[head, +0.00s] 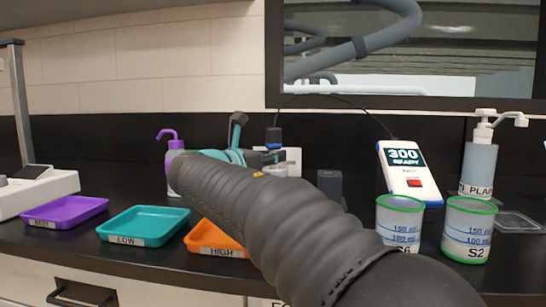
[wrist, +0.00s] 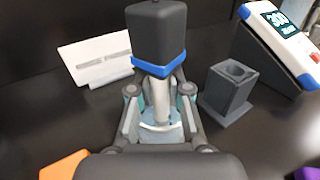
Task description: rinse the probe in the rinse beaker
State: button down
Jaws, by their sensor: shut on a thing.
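The probe has a dark block-shaped head with a blue band (wrist: 158,68) and a pale shaft below it. My gripper (wrist: 159,98) is shut on the probe and holds it upright. In the head view the probe's head (head: 273,137) shows just beyond my gripper (head: 262,157). A pale, clear-looking rim (wrist: 160,128) shows below the shaft between my fingers, and may be the rinse beaker. My gripper hides most of it, so I cannot tell whether the probe's tip is inside it. A cable runs from the probe to the meter (head: 408,178), which reads 300 READY.
An empty dark grey holder (wrist: 232,82) stands right of the probe, with a white card (wrist: 95,60) to the left. Beakers S6 (head: 399,222) and S2 (head: 468,230) stand front right. Purple (head: 66,212), teal (head: 143,226) and orange (head: 214,239) trays lie left.

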aim_at(273, 128)
jog(key=shift+r+p, duration=1)
jog(key=shift+r, duration=3.2)
jog(key=shift+r, duration=1.5)
